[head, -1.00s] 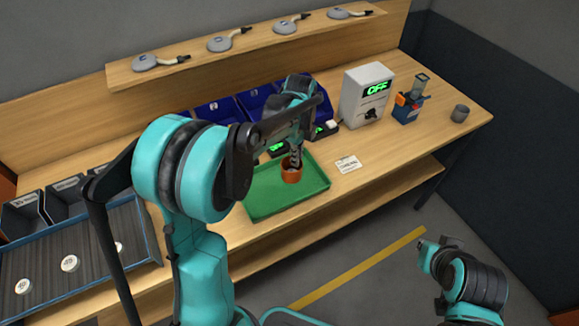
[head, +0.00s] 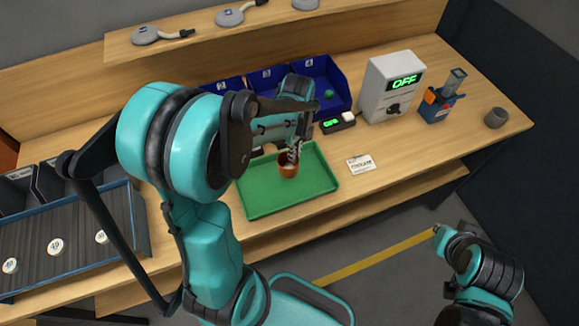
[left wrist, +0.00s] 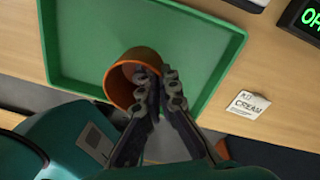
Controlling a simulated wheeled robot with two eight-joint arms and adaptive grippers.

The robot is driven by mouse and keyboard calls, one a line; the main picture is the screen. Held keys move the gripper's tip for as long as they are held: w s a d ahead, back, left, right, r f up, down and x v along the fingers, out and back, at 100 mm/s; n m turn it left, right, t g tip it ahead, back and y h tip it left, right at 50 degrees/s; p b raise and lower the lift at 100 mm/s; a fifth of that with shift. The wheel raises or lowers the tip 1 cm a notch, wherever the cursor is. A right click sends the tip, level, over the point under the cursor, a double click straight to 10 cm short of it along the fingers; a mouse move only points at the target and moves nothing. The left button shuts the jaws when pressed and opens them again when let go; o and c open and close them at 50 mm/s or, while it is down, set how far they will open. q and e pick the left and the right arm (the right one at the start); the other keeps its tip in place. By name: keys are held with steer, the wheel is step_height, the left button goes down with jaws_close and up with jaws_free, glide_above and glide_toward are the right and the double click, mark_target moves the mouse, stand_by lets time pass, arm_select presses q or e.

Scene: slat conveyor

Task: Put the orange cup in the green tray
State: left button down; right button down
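The orange cup (head: 287,171) is over the floor of the green tray (head: 262,206), near its middle. My left gripper (head: 294,152) reaches down to it from above. In the left wrist view the orange cup (left wrist: 117,88) looks tilted, and the left gripper (left wrist: 158,80) has one finger inside its mouth and one outside, closed on the wall. The green tray (left wrist: 82,45) lies behind it. I cannot tell whether the cup's base touches the tray. My right gripper (head: 440,238) is away from the bench at lower right; its fingers are too small to read.
Blue bins (head: 335,75) stand behind the tray. A grey box reading OFF (head: 388,88), a blue device (head: 440,100) and a grey cup (head: 496,117) stand to the right. A CREAM card (head: 360,164) lies beside the tray. The slat conveyor (head: 80,225) is at left.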

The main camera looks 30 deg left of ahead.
mark_target(289, 165)
arm_select(q)
steer(key=shift+s+a+f, duration=0.4)
steer(key=shift+s+f, duration=0.1)
steer(key=shift+s, duration=0.25)
steer(key=shift+f, duration=0.25)
step_height(289, 165, down, 4)
steer(key=shift+r+b, duration=0.15)
steer(key=shift+b, duration=0.6)
steer(key=shift+r, duration=0.1)
steer(key=c, duration=1.7)
jaws_free()
